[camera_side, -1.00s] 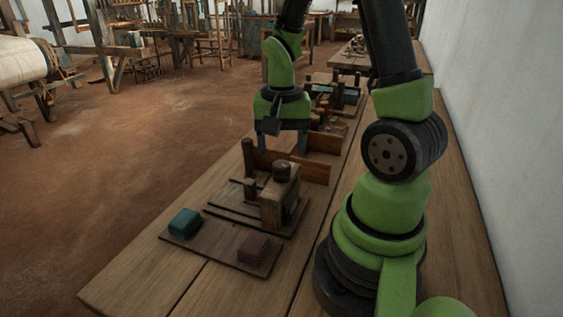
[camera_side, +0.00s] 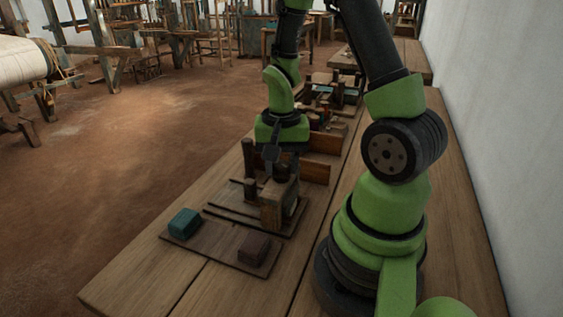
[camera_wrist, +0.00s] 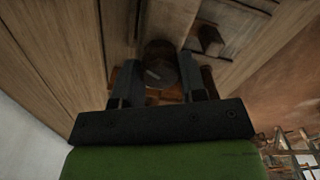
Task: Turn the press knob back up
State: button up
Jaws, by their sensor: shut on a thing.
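The press (camera_side: 272,212) is a small wooden block on a dark base on the bench. Its round dark knob (camera_wrist: 160,72) shows between my two fingers in the wrist view. In the side view my gripper (camera_side: 281,168) points straight down over the press, with its fingertips at the knob on top. My gripper is shut on the knob, one finger on each side. The fingers hide much of the knob in the side view, and its turn position cannot be told.
A dark board (camera_side: 215,246) in front of the press carries a teal block (camera_side: 184,223) and a brown block (camera_side: 253,247). Dark posts (camera_side: 249,160) stand left of the press. A wooden divider (camera_side: 316,172) stands behind it. The bench's front is clear.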

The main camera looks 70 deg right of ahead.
jog(key=shift+n, duration=0.4)
jog(key=n, duration=0.6)
jog(key=shift+n, duration=0.4)
jog(key=n, duration=1.1)
jog(key=shift+n, duration=0.3)
jog(key=shift+s+n, duration=0.1)
jog(key=shift+n, duration=2.2)
jog(key=o, duration=0.9)
